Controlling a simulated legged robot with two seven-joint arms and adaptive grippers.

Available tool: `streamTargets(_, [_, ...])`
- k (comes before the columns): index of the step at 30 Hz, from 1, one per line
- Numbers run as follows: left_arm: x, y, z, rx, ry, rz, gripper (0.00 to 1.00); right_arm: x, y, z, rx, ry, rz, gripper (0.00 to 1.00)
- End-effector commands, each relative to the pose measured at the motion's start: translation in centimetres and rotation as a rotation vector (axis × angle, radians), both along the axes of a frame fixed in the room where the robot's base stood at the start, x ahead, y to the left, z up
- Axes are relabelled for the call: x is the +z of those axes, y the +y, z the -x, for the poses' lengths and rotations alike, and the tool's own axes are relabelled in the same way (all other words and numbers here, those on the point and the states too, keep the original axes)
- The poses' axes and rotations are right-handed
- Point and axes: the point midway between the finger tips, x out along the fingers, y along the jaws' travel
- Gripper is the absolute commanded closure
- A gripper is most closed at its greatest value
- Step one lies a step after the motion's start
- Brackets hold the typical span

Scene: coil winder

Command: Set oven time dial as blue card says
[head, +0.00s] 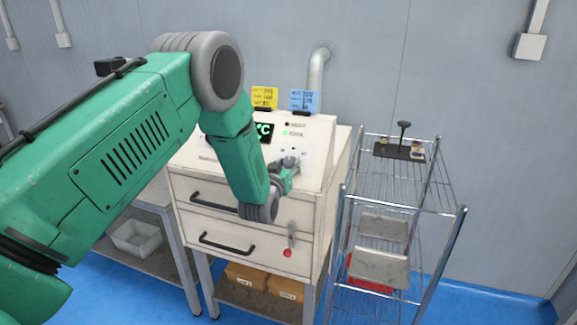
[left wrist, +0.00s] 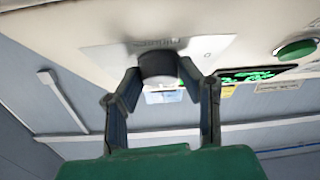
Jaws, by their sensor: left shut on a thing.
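The oven (head: 255,185) is a cream cabinet with a sloped control panel and two drawers. A blue card (head: 304,101) stands on its top; its writing is too small to read surely. A yellow card (head: 264,97) stands to its left. My left gripper (head: 291,163) is at the right part of the panel. In the left wrist view its two fingers (left wrist: 162,78) are shut on a dark round dial (left wrist: 158,66), one on each side. The dial's pointer and most of its scale are hidden. My right gripper is not in view.
A green lit display (head: 264,132) is partly behind my arm. A green button (left wrist: 295,49) shows in the left wrist view. A wire rack (head: 390,200) with trays stands right of the oven. A red knob (head: 288,253) is on the lower front.

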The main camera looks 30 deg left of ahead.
Motion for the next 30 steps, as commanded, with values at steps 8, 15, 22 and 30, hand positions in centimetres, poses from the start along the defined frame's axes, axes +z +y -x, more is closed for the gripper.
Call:
streamTargets(8, [0.3,0.2,-0.1,0.004,-0.007,-0.002,0.97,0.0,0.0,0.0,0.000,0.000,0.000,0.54])
streamTargets(15, [0.3,0.2,-0.1,0.004,-0.007,-0.002,0.48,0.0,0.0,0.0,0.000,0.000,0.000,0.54])
streamTargets(22, [0.1,0.1,-0.1,0.002,-0.002,-0.002,0.48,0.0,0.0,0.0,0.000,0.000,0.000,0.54])
streamTargets(30, [0.0,-0.5,2.2,0.002,0.001,0.000,0.48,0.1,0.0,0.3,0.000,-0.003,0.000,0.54])
